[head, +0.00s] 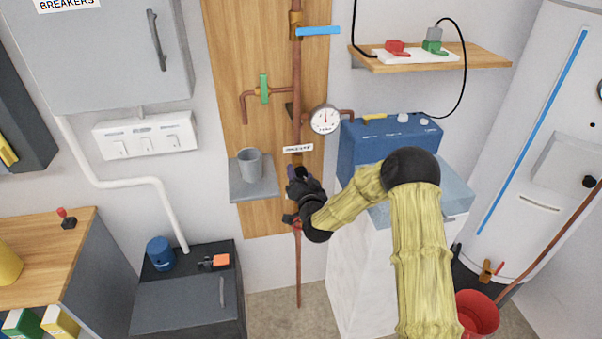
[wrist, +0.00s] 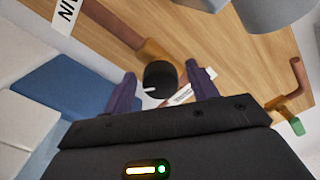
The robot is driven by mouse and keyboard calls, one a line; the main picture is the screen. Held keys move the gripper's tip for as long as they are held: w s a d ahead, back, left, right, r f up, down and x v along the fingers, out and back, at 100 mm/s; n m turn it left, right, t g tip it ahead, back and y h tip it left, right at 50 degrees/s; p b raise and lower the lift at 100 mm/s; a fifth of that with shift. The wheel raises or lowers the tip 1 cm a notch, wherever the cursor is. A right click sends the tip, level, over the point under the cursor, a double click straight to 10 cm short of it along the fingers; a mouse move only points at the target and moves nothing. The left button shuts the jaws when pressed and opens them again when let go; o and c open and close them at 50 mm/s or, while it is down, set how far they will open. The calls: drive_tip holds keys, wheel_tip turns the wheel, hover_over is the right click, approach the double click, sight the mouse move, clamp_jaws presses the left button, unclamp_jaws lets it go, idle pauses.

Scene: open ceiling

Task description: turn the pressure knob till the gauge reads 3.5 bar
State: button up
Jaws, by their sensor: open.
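The black pressure knob (wrist: 160,79) with a white pointer mark sits between my gripper's two open fingers in the wrist view. My gripper (wrist: 162,88) has a purple finger on each side of the knob, with a gap to each; contact is not visible. In the head view my gripper (head: 298,180) is at the copper pipe below a white label (head: 298,149), and it hides the knob. The round white gauge (head: 324,119) hangs right of the pipe, above my gripper. Its needle points roughly upward, but the numbers are too small to read.
A grey shelf (head: 254,192) with a grey cup (head: 250,164) is just left of my gripper. A blue box (head: 378,140) stands to the right. A blue-handled valve (head: 318,31) and a green-handled valve (head: 264,88) are higher on the pipework.

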drive_tip(key=shift+w+a, duration=0.1)
drive_tip(key=shift+w, duration=0.3)
drive_tip(key=c, duration=1)
drive_tip(key=shift+b, duration=0.3)
